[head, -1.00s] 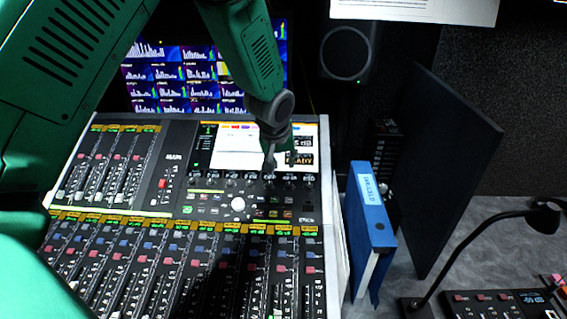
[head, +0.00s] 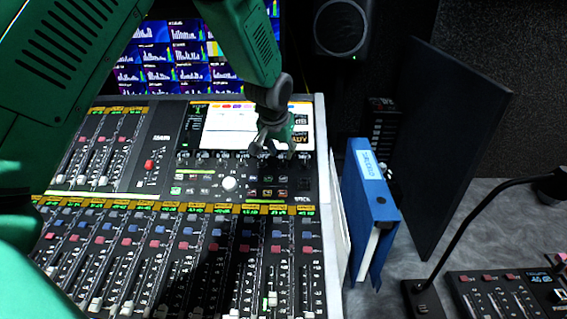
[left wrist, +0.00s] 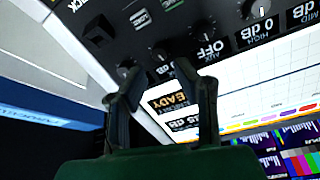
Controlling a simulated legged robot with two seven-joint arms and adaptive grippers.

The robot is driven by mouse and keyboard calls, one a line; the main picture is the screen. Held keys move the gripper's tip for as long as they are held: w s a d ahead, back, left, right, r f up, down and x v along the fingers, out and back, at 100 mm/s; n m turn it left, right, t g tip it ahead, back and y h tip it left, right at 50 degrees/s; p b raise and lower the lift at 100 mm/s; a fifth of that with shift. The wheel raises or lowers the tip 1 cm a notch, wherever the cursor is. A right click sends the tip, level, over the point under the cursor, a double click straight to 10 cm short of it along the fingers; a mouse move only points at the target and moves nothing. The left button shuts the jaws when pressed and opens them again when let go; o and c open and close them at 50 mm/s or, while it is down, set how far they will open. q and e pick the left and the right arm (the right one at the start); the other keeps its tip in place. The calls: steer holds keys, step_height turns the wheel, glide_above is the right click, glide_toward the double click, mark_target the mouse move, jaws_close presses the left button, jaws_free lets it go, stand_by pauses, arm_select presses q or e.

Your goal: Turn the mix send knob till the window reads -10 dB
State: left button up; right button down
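My left gripper (head: 268,147) hangs over the right end of the row of small black knobs below the mixing console's screen (head: 229,128). In the left wrist view its two fingers (left wrist: 163,82) are apart with nothing held between them. Past the tips are small knobs (left wrist: 158,53) and labels reading "AUX OFF" and "HIGH 0 dB". I cannot tell which knob is the mix send, or whether a fingertip touches one. The readout window (head: 301,121) ends in "dB", with "READY" below; its number is partly hidden by the gripper. My right gripper is not in view.
A white round knob (head: 229,183) and lit buttons lie below the knob row, with fader strips (head: 190,260) nearer. A blue binder (head: 370,205) stands right of the console, beside a dark panel (head: 455,140).

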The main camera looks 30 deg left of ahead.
mark_target(283, 162)
arm_select(q)
steer(key=x, duration=0.5)
steer(key=shift+w+f, duration=0.1)
steer(key=shift+f, duration=0.1)
jaws_close()
